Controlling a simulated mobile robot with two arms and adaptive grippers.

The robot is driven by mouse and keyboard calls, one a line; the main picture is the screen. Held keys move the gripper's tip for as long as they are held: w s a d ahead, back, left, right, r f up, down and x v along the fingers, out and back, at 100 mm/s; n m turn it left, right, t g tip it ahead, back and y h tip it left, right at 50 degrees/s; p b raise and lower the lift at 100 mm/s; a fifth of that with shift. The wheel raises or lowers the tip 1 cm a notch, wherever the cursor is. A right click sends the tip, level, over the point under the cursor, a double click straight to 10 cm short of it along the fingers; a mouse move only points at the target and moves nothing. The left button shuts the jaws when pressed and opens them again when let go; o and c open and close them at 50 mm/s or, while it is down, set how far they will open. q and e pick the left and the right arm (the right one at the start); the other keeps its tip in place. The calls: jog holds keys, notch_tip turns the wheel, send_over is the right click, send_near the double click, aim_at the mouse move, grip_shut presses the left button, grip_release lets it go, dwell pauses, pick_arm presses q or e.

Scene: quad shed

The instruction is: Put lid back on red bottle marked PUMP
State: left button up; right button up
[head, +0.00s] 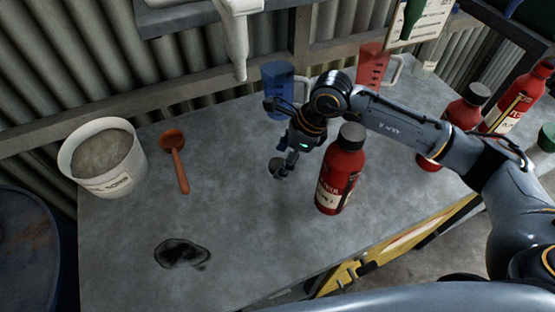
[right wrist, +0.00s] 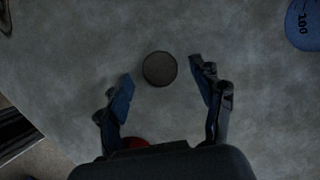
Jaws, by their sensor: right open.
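A dark round lid (right wrist: 159,69) lies on the grey bench, seen from above between the spread fingertips of my right gripper (right wrist: 161,77). A gap shows on both sides of it. In the head view the right gripper (head: 284,163) points down at the lid (head: 276,168), left of a red bottle. That red bottle (head: 335,185) stands upright with a dark top; its label is too small to read surely. Another red bottle (head: 466,110) with a dark top is partly hidden behind my right arm. A third (head: 515,95) stands farther right. I cannot tell which is marked PUMP. My left gripper is out of view.
A blue jug (head: 278,95) and a red jug (head: 371,70) stand at the back. A white bucket (head: 128,178) and an orange scoop (head: 175,160) are at left. A dark stain (head: 182,254) marks the front left. The bench centre-left is clear.

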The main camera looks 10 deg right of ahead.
aim_at(280, 164)
jog(key=shift+x, duration=0.75)
jog(key=shift+c, duration=0.4)
jog(key=c, duration=0.7)
notch_tip(280, 164, up, 9)
jog(key=shift+f+b, duration=0.1)
jog(key=shift+b, duration=1.05)
jog(key=shift+r, duration=0.65)
